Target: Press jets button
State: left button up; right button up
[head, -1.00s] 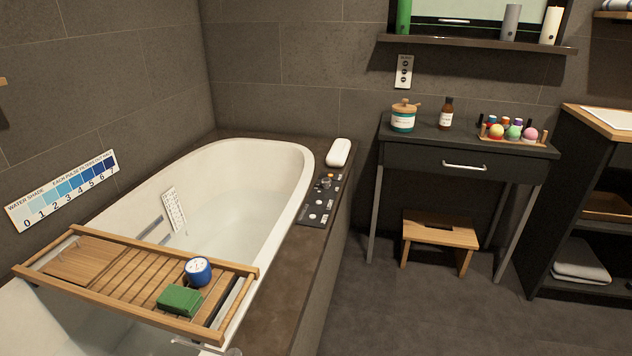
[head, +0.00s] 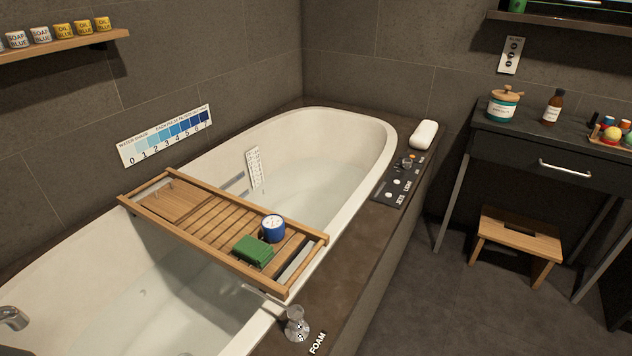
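A dark control panel (head: 384,203) lies on the brown tub ledge, beside the tub's right rim. It carries a round knob (head: 407,162) at its far end and small white round buttons nearer. The jets button (head: 389,195) appears to be the nearest white one, beside the label reading JETS. Another white button (head: 396,182) sits just beyond it, by the label LIGHT. Nothing covers the panel. Neither of my grippers is in view.
A wooden tray (head: 180,227) with a green block (head: 253,250) and a blue round timer (head: 273,229) spans the tub (head: 365,135). A white pillow (head: 423,134) lies beyond the panel. A foam dispenser (head: 296,324) stands on the near ledge.

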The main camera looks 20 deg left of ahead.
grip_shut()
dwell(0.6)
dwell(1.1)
